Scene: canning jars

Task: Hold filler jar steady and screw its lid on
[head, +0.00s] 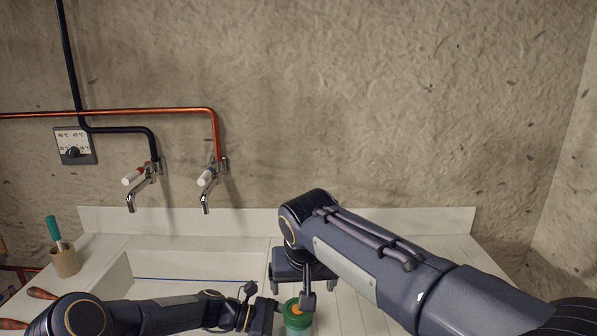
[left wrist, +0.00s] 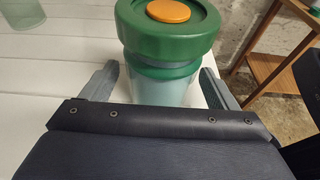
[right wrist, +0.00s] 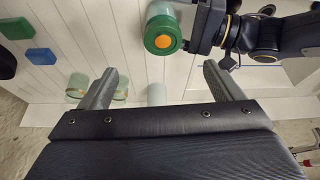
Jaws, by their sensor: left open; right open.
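The filler jar (left wrist: 165,90) stands upright, pale and translucent, with a green band near its top. A wide green lid (left wrist: 168,35) with an orange centre sits on it; how firmly it is seated I cannot tell. My left gripper (left wrist: 160,82) is open, one finger on each side of the jar below the lid; contact is unclear. The right wrist view shows the lid (right wrist: 163,36) beyond the open, empty fingers of my right gripper (right wrist: 161,78).
A sink basin (head: 190,262) lies left under two taps. A cup with a green-handled tool (head: 65,261) stands far left.

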